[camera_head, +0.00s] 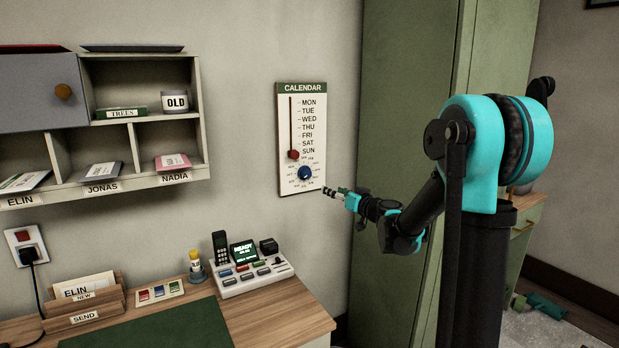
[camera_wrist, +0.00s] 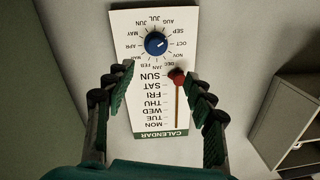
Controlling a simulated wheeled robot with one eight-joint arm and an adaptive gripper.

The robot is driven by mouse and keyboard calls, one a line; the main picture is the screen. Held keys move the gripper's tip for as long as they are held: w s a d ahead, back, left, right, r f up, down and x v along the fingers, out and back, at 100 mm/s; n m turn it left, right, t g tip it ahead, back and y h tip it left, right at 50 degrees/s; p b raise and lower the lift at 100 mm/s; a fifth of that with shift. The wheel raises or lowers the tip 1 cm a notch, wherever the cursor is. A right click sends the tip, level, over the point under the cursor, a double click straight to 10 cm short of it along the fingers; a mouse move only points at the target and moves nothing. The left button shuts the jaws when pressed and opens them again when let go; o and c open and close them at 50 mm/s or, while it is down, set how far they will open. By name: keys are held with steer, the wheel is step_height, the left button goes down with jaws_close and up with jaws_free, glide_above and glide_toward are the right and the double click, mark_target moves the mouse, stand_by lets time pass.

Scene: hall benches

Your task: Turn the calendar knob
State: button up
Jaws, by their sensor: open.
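The calendar (camera_head: 302,138) is a white wall panel with a green header and a list of weekdays. Its round blue knob (camera_head: 305,173) sits low on the panel, ringed by month names. A red slider (camera_head: 294,155) stands at the bottom of its slot, beside SUN. My gripper (camera_head: 328,192) is just right of the panel's lower edge in the head view. In the wrist view, the panel appears upside down, with the blue knob (camera_wrist: 156,43) beyond my open, empty fingers (camera_wrist: 160,90). The red slider (camera_wrist: 177,75) lies between and ahead of the fingertips. Nothing touches the knob.
A wall shelf (camera_head: 130,185) with labelled compartments hangs at the left. A desk (camera_head: 290,312) below holds a device panel (camera_head: 250,275), a letter holder (camera_head: 85,310) and a yellow-topped bottle (camera_head: 196,265). A green cabinet (camera_head: 405,90) stands right of the calendar, behind my arm.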

mark_target(308, 175)
steer(key=x, duration=1.2)
steer(key=d+x, duration=0.1)
steer(key=x, duration=0.5)
steer(key=shift+w+a+r, duration=0.1)
steer(key=shift+w+r, duration=0.3)
steer(key=shift+c, duration=0.4)
steer(key=c, duration=1.1)
